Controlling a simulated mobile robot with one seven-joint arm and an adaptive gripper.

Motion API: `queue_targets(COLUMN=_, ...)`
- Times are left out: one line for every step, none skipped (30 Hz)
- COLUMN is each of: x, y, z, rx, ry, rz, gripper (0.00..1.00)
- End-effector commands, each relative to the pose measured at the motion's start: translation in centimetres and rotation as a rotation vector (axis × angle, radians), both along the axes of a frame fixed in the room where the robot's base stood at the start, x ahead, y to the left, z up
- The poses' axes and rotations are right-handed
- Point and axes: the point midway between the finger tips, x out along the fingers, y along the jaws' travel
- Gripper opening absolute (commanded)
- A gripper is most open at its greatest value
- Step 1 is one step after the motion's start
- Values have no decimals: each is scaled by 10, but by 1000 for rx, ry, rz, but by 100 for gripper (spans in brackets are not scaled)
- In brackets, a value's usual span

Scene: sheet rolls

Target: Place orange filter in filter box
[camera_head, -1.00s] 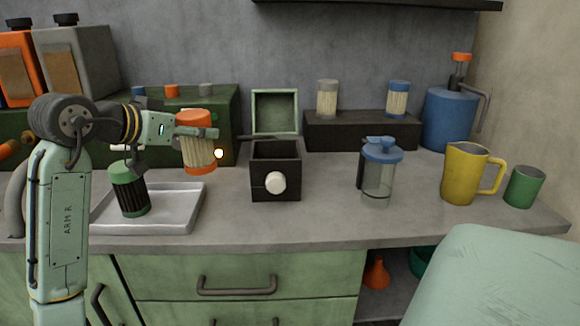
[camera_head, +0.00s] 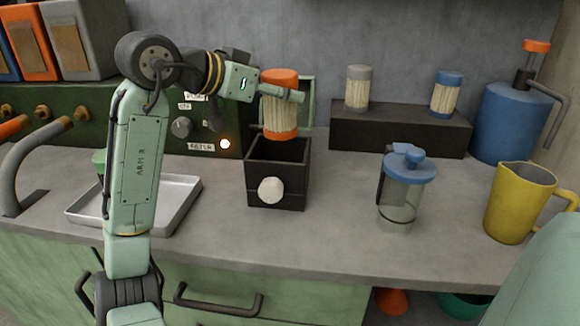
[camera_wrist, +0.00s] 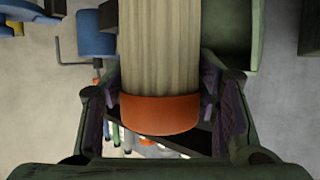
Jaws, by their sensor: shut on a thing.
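The orange filter (camera_head: 281,105) has orange end caps and a pale pleated middle. My gripper (camera_head: 290,95) is shut on it and holds it upright, in the air over the open top of the filter box. The filter box (camera_head: 291,192) is a dark box with a white round knob on its front and a green-framed lid standing open behind. In the wrist view the filter (camera_wrist: 160,50) fills the middle between the fingers of my gripper (camera_wrist: 160,90). The filter's lower cap appears at or just above the box rim; I cannot tell the exact gap.
A grey-capped filter (camera_head: 358,88) and a blue-capped filter (camera_head: 447,95) stand on a dark shelf block (camera_head: 400,130) behind. A clear blue-lidded jar (camera_head: 403,195) and yellow jug (camera_head: 515,205) stand right. A metal tray (camera_head: 180,205) lies left, partly behind my arm.

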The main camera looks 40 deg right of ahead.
Motion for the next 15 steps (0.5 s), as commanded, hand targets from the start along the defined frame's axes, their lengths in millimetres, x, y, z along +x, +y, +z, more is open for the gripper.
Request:
queue_targets(x=0, y=0, z=-6, rx=0, ry=2, rz=0, gripper=17)
queue_targets(x=1, y=0, z=-12, rx=1, ry=4, rz=1, gripper=17)
queue_targets(x=0, y=0, z=-19, rx=2, ry=4, rz=1, gripper=17)
queue_targets(x=0, y=1, z=-26, rx=1, ry=5, rz=1, gripper=17)
queue_targets(x=1, y=1, z=-31, rx=1, ry=5, rz=1, gripper=17)
queue_targets(x=1, y=1, z=-39, rx=0, ry=5, rz=1, gripper=17)
queue_targets(x=0, y=0, z=-44, rx=0, ry=4, rz=1, gripper=17)
queue_targets(x=0, y=0, z=-48, rx=0, ry=4, rz=0, gripper=17)
queue_targets(x=0, y=0, z=-53, rx=0, ry=3, rz=-1, gripper=17)
queue_targets(x=0, y=0, z=-56, rx=0, ry=2, rz=0, gripper=17)
queue_targets(x=0, y=0, z=-58, rx=0, ry=2, rz=0, gripper=17)
queue_targets(x=0, y=0, z=-61, rx=0, ry=2, rz=1, gripper=17)
queue_targets(x=0, y=0, z=-62, rx=0, ry=2, rz=1, gripper=17)
queue_targets(x=0, y=0, z=-64, rx=0, ry=2, rz=1, gripper=17)
queue_targets(x=0, y=0, z=-68, rx=0, ry=3, rz=1, gripper=17)
